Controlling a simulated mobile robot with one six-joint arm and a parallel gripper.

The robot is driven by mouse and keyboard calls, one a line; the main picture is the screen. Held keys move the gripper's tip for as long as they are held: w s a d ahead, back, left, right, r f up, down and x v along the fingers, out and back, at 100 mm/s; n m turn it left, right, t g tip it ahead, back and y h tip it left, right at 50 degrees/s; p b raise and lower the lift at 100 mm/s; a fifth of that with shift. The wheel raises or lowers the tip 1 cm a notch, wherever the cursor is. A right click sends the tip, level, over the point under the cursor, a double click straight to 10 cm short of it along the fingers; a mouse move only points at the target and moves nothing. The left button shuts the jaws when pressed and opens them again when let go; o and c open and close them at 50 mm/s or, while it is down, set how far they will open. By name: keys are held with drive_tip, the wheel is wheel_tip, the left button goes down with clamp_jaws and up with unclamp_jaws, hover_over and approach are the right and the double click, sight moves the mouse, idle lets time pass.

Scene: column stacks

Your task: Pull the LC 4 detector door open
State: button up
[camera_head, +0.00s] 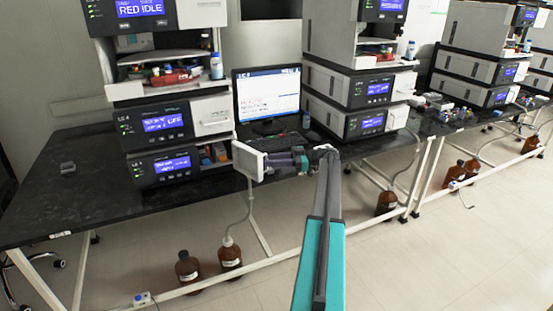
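The LC 4 stack stands on the black bench at the left, with an LC-4 label on its second-lowest module (155,122). That module has a closed white front panel (212,117). The lowest module (162,168) is open at its right side, and small coloured parts show inside. A white door panel (247,161) stands out from that opening, swung toward me; I take it as the detector door. My gripper (268,160) reaches in from the right at this panel. Its fingertips are small and partly hidden, so I cannot tell whether they hold the panel.
A monitor (267,93) and keyboard (281,142) are behind my gripper. A second stack (343,120) stands to the right. Brown bottles (230,257) stand on the floor under the bench. The bench's left part is mostly clear, with a small grey object (68,169).

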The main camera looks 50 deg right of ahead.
drive_tip(key=shift+d, duration=0.1)
drive_tip(key=v, duration=0.7)
drive_tip(key=shift+s+b, duration=0.2)
drive_tip(key=shift+b, duration=0.15)
drive_tip(key=shift+d, duration=0.1)
